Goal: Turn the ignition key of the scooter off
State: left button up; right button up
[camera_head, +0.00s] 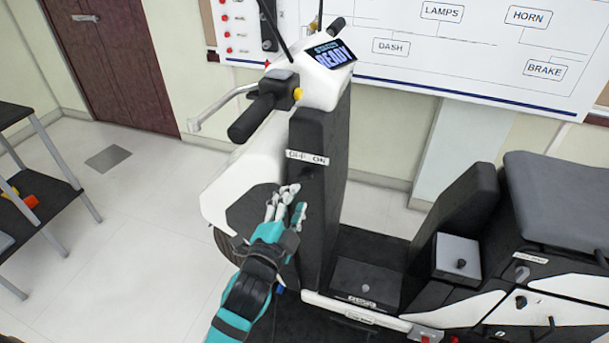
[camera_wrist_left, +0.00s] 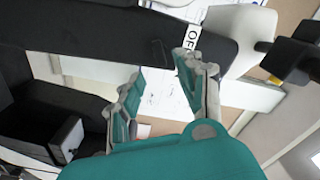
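The white and black scooter (camera_head: 318,130) stands in front of me, and its dash display (camera_head: 332,54) reads READY. An OFF/ON label (camera_head: 307,158) is on its dark front column; part of it shows beside a finger in the left wrist view (camera_wrist_left: 193,42). I cannot make out the ignition key; a small dark shape below the label, near my fingertips, is too small to tell. My left gripper (camera_head: 288,202) is at the column just below the label. In the left wrist view its two fingers (camera_wrist_left: 160,72) are apart with nothing visible between them. My right gripper is out of view.
A handlebar grip (camera_head: 252,118) and brake lever (camera_head: 215,108) stick out above my left arm. The scooter's seat (camera_head: 560,200) is at the right. A wall chart (camera_head: 470,45) is behind.

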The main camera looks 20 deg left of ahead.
aim_at(305, 180)
pick_arm(q)
jog(key=w+p, duration=0.1)
jog(key=w, duration=0.6)
jog(key=shift+w+d, duration=0.15)
jog(key=shift+w, duration=0.05)
grip_shut()
